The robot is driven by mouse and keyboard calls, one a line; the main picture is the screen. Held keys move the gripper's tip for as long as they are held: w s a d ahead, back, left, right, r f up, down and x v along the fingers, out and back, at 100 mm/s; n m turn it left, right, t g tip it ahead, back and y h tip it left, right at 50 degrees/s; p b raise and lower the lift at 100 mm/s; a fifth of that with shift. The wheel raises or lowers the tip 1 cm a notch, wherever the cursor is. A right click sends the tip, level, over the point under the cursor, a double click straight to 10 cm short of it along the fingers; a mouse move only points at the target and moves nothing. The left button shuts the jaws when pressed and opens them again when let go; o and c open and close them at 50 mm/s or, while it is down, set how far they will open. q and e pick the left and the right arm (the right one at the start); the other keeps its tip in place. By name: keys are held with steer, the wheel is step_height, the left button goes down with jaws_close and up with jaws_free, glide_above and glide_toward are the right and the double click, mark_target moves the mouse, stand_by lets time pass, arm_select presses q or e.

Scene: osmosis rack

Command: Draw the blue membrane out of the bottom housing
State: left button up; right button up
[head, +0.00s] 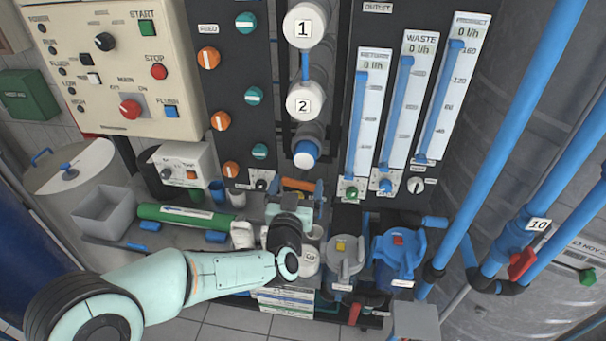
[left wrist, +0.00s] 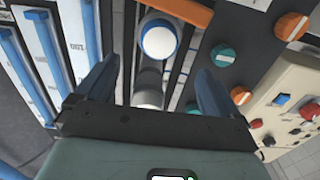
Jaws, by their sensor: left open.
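The blue membrane (head: 304,153) shows as a round blue end with a white face at the lower end of the bottom housing (head: 306,132). In the left wrist view, the membrane end (left wrist: 158,41) is a white disc with a blue rim. There it appears beyond and between the fingers of my left gripper (left wrist: 155,80), with no contact visible. In the head view my left gripper (head: 296,192) is below the membrane end, open and empty. The rest of the membrane is hidden inside the housing. My right gripper is not in view.
An orange bar (head: 298,184) lies just below the membrane end. White caps marked 1 (head: 303,27) and 2 (head: 304,102) are above. Flow meters (head: 368,110) stand to the right, valve knobs (head: 230,170) to the left. A green cylinder (head: 185,216) lies on the bench.

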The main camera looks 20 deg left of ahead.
mark_target(304, 161)
arm_select(q)
steer(key=shift+p+x, duration=0.95)
steer(key=shift+x, duration=1.85)
steer(key=shift+p+x, duration=0.45)
steer(key=shift+x, duration=2)
steer(key=shift+d, duration=0.1)
